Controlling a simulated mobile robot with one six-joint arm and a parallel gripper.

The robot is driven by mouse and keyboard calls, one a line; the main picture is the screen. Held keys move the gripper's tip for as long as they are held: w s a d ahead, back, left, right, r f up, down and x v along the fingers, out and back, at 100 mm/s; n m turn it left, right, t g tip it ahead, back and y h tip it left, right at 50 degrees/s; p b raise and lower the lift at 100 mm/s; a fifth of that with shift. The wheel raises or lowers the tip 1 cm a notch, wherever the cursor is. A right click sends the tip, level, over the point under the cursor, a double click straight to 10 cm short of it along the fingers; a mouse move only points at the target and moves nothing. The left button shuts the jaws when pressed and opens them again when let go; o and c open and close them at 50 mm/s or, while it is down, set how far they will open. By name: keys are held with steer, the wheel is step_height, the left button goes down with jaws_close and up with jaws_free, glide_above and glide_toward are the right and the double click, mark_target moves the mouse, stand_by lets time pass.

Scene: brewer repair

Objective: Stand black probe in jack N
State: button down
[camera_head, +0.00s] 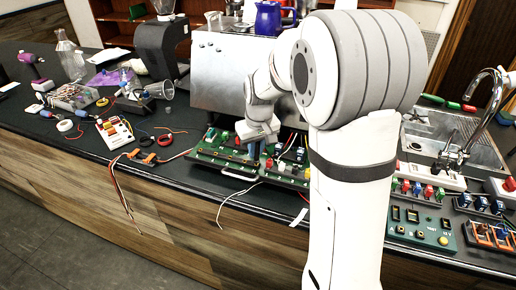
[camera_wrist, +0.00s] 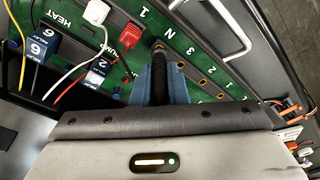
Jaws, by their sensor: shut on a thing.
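My gripper (camera_wrist: 160,72) is shut on the black probe (camera_wrist: 161,58), which shows between its blue fingers in the wrist view. The probe is over the green board (camera_wrist: 222,76). Printed marks N, 3, 2 and 1 run along the board beside the fingers, with gold-ringed holes near them. The probe's tip is hidden, so I cannot tell whether it is in a jack. In the head view my gripper (camera_head: 257,148) is low over the green boards on the counter; the probe cannot be made out there.
A red plug (camera_wrist: 127,56) and blue relays (camera_wrist: 98,72) with wires stand left of the fingers. A metal handle (camera_wrist: 232,35) lies beyond the board. The steel brewer (camera_head: 220,75) stands behind; a breadboard-like white block (camera_head: 115,132) and loose wires lie left.

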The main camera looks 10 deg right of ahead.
steer(key=shift+f+b, duration=0.55)
steer(key=shift+f, duration=0.05)
stand_by(1.4)
steer(key=c, duration=1.3)
jaws_free()
steer(key=shift+c, duration=0.2)
step_height(320, 180, up, 8)
steer(key=s, duration=0.1)
steer(key=shift+f, duration=0.15)
steer(key=shift+s+d, duration=0.1)
